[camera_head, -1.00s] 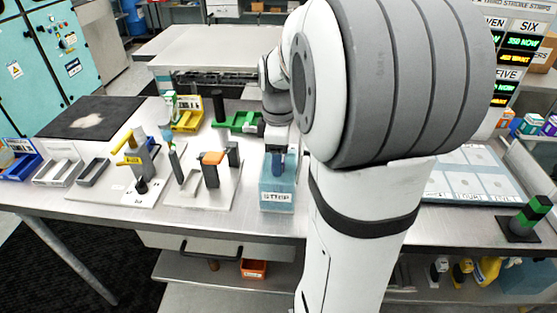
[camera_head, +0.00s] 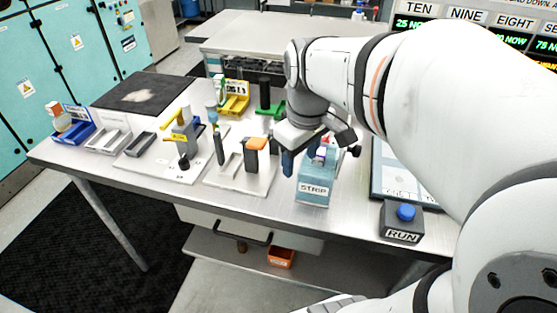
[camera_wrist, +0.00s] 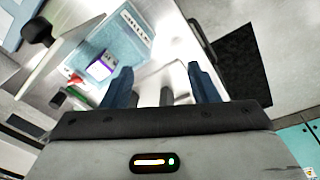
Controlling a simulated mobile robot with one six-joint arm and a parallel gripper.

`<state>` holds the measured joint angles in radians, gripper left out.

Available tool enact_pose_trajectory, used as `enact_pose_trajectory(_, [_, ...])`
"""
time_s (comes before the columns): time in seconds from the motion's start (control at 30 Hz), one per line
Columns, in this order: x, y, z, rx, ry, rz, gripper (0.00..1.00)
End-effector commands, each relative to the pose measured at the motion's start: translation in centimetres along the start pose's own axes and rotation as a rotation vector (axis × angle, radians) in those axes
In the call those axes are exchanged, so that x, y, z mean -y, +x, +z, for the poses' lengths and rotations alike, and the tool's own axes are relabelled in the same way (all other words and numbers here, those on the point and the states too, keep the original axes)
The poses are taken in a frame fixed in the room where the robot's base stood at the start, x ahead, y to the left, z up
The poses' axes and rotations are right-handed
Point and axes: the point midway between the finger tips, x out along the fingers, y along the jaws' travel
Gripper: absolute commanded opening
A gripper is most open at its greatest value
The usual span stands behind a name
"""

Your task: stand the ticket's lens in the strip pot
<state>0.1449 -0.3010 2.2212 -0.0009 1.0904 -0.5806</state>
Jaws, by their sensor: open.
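The strip pot (camera_head: 313,190) is a teal box labelled STRIP on the steel table, and it also shows in the wrist view (camera_wrist: 118,42). A small white-and-purple piece (camera_wrist: 100,68) stands in or at the pot's opening; it shows in the head view too (camera_head: 321,153). I cannot tell for certain that it is the ticket's lens. My gripper (camera_head: 297,162) is at the pot's left side, near its top. In the wrist view its blue fingers (camera_wrist: 160,86) are apart, with nothing seen held between them. The pot's inside is mostly hidden.
Left of the pot stands a white base with an orange-topped post (camera_head: 255,146). Farther left are a yellow-labelled fixture (camera_head: 181,138), grey trays (camera_head: 108,138) and a blue bin (camera_head: 76,133). A RUN button box (camera_head: 403,220) stands right, at the table's front edge.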

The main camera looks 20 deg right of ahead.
Motion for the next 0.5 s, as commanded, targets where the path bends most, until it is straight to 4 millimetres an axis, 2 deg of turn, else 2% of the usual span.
enact_pose_trajectory(0.03, [1.8, 0.8, 0.9, -0.021, 0.075, 0.007, 0.54])
enact_pose_trajectory(0.2, [5.3, 3.1, 3.1, -0.078, 0.315, 0.011, 0.54])
enact_pose_trajectory(0.33, [6.5, 4.0, 3.9, -0.102, 0.410, 0.007, 0.54])
enact_pose_trajectory(0.5, [6.8, 4.3, 4.1, -0.106, 0.438, 0.006, 0.54])
